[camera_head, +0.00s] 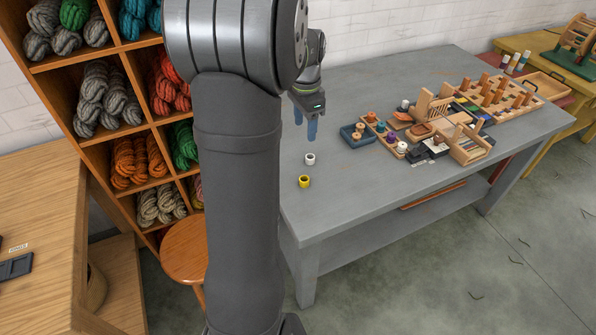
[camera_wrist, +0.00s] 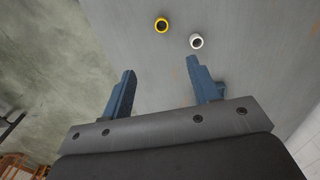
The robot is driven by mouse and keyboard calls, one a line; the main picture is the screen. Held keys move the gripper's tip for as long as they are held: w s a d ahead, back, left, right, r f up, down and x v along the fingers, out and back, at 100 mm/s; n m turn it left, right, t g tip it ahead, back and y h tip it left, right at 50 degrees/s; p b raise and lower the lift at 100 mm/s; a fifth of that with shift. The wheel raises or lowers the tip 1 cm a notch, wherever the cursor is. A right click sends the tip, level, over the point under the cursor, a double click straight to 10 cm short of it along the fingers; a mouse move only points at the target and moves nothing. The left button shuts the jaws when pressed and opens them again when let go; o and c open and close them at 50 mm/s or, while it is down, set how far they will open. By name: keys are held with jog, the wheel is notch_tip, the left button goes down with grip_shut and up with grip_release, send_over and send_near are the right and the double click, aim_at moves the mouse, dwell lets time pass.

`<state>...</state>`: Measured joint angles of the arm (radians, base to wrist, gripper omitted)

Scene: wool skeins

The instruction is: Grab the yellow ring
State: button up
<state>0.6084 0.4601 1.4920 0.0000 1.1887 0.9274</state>
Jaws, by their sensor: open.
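The yellow ring (camera_head: 304,182) sits on the grey table near its front left corner. It also shows at the top of the wrist view (camera_wrist: 161,25), with its dark hole facing the camera. A white ring (camera_head: 310,159) lies close behind it, and shows to its right in the wrist view (camera_wrist: 196,41). My gripper (camera_head: 312,128) hangs above the table, behind both rings in the head view. In the wrist view its two blue fingers (camera_wrist: 167,80) are spread apart with nothing between them. Both rings lie beyond the fingertips, and neither is touched.
The grey table (camera_head: 350,215) is clear around the rings. A blue tray (camera_head: 355,136) and several wooden racks with small parts stand farther right. A wooden shelf (camera_head: 120,74) of wool skeins and an orange stool (camera_head: 185,250) stand left of the table.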

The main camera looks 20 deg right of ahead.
send_over(304, 176)
jog(key=s+a, duration=0.1)
jog(key=s, duration=0.1)
jog(key=shift+n, duration=0.3)
notch_tip(304, 176, down, 15)
jog(key=shift+r, duration=0.1)
jog(key=shift+w+d+f, duration=0.1)
jog(key=shift+w+f, duration=0.05)
jog(key=shift+f, duration=0.9)
jog(key=shift+w+d+f, duration=0.1)
jog(key=shift+f, duration=0.9)
jog(key=shift+w+d+f, duration=0.1)
jog(key=shift+w+f, duration=0.05)
jog(key=shift+f, duration=0.9)
jog(key=shift+c, duration=0.3)
jog(key=c, duration=1)
